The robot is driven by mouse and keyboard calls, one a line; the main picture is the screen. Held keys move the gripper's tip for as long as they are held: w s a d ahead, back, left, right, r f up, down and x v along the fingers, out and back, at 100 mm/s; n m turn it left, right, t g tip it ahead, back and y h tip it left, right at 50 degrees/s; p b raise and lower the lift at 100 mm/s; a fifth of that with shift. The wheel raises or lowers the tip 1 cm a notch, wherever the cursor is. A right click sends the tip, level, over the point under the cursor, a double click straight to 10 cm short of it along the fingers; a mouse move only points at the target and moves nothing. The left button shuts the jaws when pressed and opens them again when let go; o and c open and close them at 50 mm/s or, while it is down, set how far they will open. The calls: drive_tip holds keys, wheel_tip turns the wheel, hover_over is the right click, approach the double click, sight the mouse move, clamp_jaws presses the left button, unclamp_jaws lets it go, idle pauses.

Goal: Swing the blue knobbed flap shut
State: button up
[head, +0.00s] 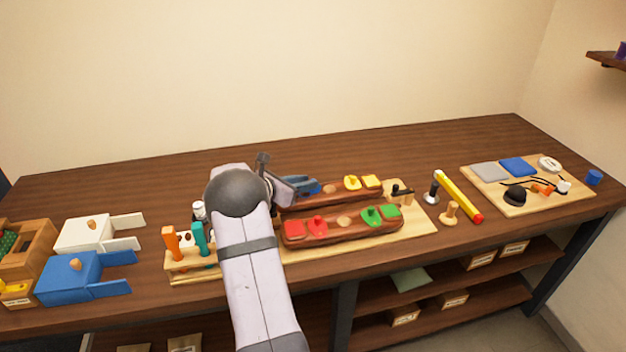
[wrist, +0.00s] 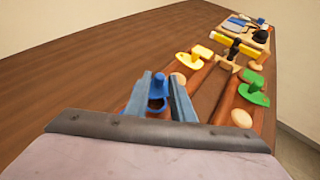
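The blue knobbed flap (wrist: 158,87) shows in the wrist view, with its upright knob between my gripper's two fingers. A round dark-brown spot shows just in front of the knob; I cannot tell whether it is an uncovered hollow. My gripper (wrist: 160,96) is low over the flap, with fingers spread on either side of the knob and apparent gaps beside it. In the head view, blue parts (head: 302,185) show beside my gripper at the left end of the rear brown wooden bar (head: 328,200); my gripper and arm hide much of the flap there.
The rear bar also carries a yellow knobbed flap (head: 352,182). The front bar (head: 342,232) carries red (head: 317,226) and green (head: 371,215) flaps. A rack of coloured handles (head: 190,258) stands left of my arm. Bare tabletop (head: 400,150) lies behind the bars.

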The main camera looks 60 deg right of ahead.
drive_tip(key=shift+p+x, duration=0.4)
drive_tip(key=shift+x, duration=1.55)
clamp_jaws()
